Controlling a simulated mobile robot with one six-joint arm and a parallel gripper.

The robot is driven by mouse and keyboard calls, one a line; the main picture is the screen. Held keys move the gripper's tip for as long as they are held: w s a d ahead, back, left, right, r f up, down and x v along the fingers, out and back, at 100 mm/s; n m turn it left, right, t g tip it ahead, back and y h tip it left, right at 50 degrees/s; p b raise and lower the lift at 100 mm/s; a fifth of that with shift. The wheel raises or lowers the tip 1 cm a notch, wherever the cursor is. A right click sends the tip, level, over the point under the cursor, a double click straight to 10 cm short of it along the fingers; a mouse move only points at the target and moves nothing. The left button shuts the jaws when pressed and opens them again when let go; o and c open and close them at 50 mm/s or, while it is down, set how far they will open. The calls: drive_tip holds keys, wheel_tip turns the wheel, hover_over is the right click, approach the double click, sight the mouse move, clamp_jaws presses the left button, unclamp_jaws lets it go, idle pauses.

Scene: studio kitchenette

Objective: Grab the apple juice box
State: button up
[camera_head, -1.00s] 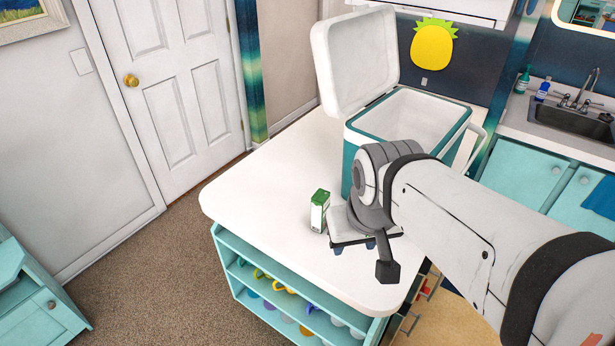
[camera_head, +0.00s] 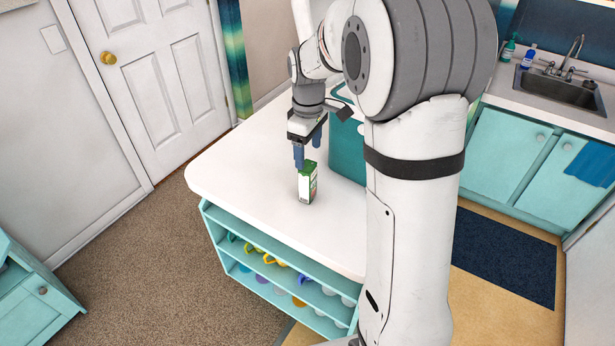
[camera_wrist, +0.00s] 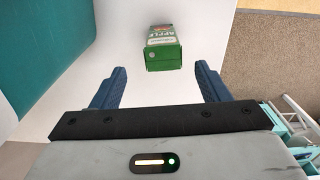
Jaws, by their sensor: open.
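The apple juice box (camera_head: 308,183) is a small green and white carton standing upright on the white counter top. In the wrist view the juice box (camera_wrist: 163,48) shows its green top and the word "APPLE", centred between and beyond my fingertips. My gripper (camera_head: 308,158) points down just behind and above the box. Its blue fingers are open, and in the wrist view the gripper (camera_wrist: 160,80) has nothing between its fingers. The box appears apart from both fingers.
A teal cooler (camera_head: 347,150) stands on the counter behind the box, mostly hidden by my arm. Open shelves with colourful cups (camera_head: 270,259) lie below the counter's front edge. The counter (camera_head: 240,175) left of the box is clear.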

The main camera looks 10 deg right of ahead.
sight(306, 165)
drive_tip(key=f, duration=0.2)
drive_tip(key=f+p, duration=0.1)
drive_tip(key=f, duration=0.4)
drive_tip(key=shift+a+f+p, duration=0.25)
drive_tip(key=shift+f+p, duration=0.15)
drive_tip(key=shift+c, duration=0.2)
drive_tip(key=c, duration=1.2)
drive_tip(key=shift+o, duration=0.2)
drive_tip(key=shift+r, duration=0.1)
